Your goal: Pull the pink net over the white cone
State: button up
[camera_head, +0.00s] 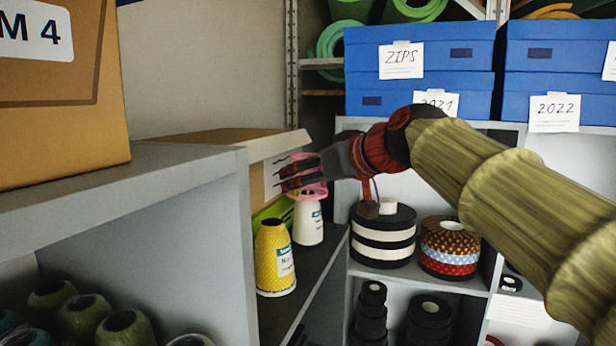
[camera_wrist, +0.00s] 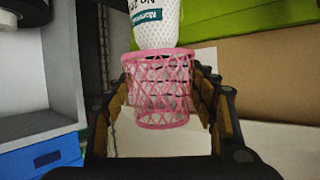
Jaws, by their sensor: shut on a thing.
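The white cone (camera_head: 308,222) stands upright on the dark shelf, its wide end down. The pink net (camera_head: 312,191) is an open lattice sleeve with a rim at each end. Its lower rim is at the cone's top, and the top appears to sit just inside that rim. My gripper (camera_head: 290,174) is shut on the net, above the cone, and its fingers hide part of the net. In the wrist view the net (camera_wrist: 160,118) is between the two fingers, and the cone (camera_wrist: 157,25) with its teal label extends from the net's far rim.
A yellow cone (camera_head: 272,258) stands close in front of the white cone. A cardboard box (camera_head: 225,136) is behind and left of my gripper. A black-and-white striped spool (camera_head: 383,240) and a patterned ribbon stack (camera_head: 449,247) stand to the right. A grey shelf wall (camera_head: 215,230) is at left.

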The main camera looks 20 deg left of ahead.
aim_at(315, 217)
jog(key=shift+f+b, duration=4.25)
jog(key=shift+f, duration=0.05)
jog(key=o, duration=0.9)
jog(key=v, duration=1.2)
jog(key=shift+f, duration=0.1)
